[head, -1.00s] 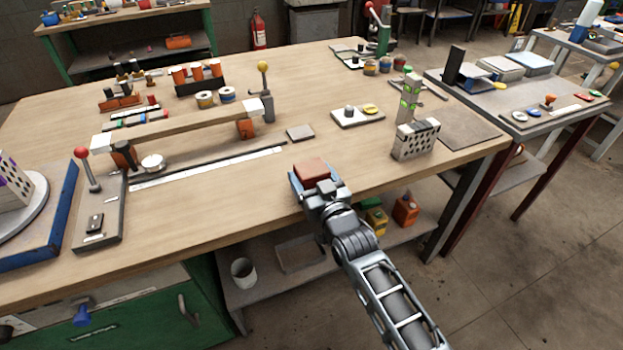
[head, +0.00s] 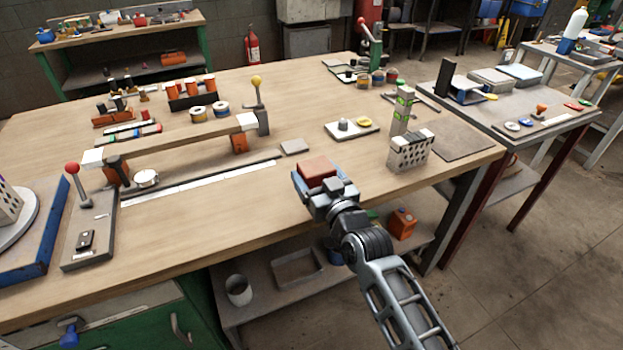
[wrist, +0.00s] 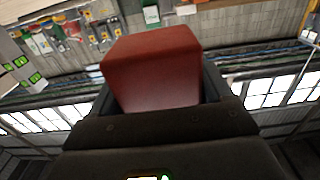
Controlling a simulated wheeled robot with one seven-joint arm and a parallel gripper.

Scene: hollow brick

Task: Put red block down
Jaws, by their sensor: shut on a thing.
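The red block (head: 318,169) is held between the jaws of my gripper (head: 315,178), near the front edge of the wooden workbench (head: 215,215). The wrist view shows the red block (wrist: 152,68) filling the space between the dark fingers, with the far wall and windows behind it. My gripper is shut on the block. I cannot tell how high the block is above the bench top, and its underside is hidden.
A hollow brick with holes (head: 409,153) stands to the right, with a grey post bearing green lights (head: 402,112) behind it. A small grey plate (head: 295,146) lies behind my gripper. A red-knobbed lever (head: 74,170) stands at left.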

